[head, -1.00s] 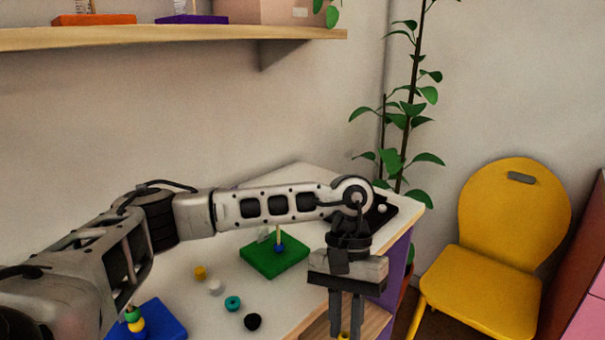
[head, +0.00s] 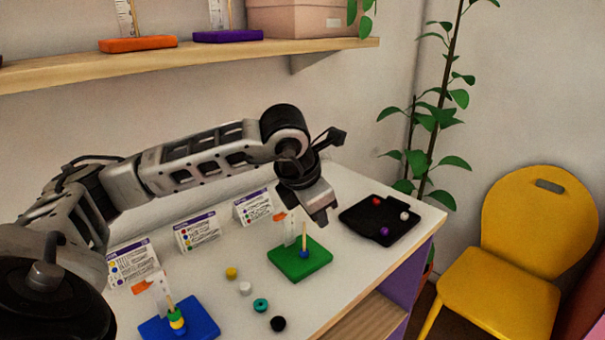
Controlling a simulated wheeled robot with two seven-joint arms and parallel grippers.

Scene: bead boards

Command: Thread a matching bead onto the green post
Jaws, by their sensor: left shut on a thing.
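The green board (head: 318,264) stands on the white table with a thin upright post (head: 304,236). A blue bead (head: 304,254) sits low on that post. My left gripper (head: 321,218) is above and slightly right of the post top in the picture, pointing down. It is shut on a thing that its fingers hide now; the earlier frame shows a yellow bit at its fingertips. Loose beads lie left of the green board: yellow (head: 232,273), white (head: 245,288), teal (head: 260,305) and black (head: 278,323). My right gripper is not in view.
A blue board (head: 205,326) with stacked beads (head: 176,318) on its post stands front left. A black tray (head: 352,217) at right holds a red, a white and a purple bead. Cards (head: 197,233) stand along the back. A shelf (head: 200,62) hangs above.

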